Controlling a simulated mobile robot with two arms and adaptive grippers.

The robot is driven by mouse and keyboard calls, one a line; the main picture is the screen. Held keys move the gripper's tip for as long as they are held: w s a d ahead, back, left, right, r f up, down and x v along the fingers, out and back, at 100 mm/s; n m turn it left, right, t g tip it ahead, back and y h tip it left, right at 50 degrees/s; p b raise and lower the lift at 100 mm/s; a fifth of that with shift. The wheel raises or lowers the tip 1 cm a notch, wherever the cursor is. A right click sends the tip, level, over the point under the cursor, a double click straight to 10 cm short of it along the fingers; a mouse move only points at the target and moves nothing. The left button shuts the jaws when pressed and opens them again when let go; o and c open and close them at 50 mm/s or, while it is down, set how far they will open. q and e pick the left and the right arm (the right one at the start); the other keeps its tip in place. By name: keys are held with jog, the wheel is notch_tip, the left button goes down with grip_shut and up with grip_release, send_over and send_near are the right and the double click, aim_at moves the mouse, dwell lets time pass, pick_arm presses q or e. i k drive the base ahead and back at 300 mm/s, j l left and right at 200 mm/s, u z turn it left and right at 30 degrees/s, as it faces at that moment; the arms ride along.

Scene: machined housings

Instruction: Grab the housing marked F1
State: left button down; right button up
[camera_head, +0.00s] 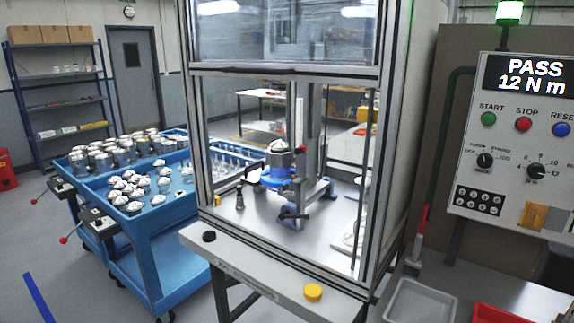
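A grey metal housing with a pale top (279,159) sits upright in a blue and grey clamp fixture (293,212) inside the framed test cabinet (190,130). No F1 mark is legible on it. Several metal housings (103,158) stand on the rear part of the blue carts at the left. Several smaller pale parts (135,187) lie on the nearer cart top. Any markings on these are too small to read. Neither of my grippers is in view.
The cabinet's front panel (285,35) appears raised, with an opening below. A ledge with a yellow button (313,292) runs along the front. A control panel (512,150) at right reads PASS 12 N m. A grey tray (420,302) and red bin (492,314) sit at lower right.

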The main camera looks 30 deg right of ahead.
aim_at(280, 164)
jog(key=i+z, duration=0.1)
jog(key=z, duration=0.35)
jog(key=i+z, duration=0.1)
jog(key=z, duration=0.3)
jog(key=i+j+z, duration=0.1)
jog(key=z, duration=0.35)
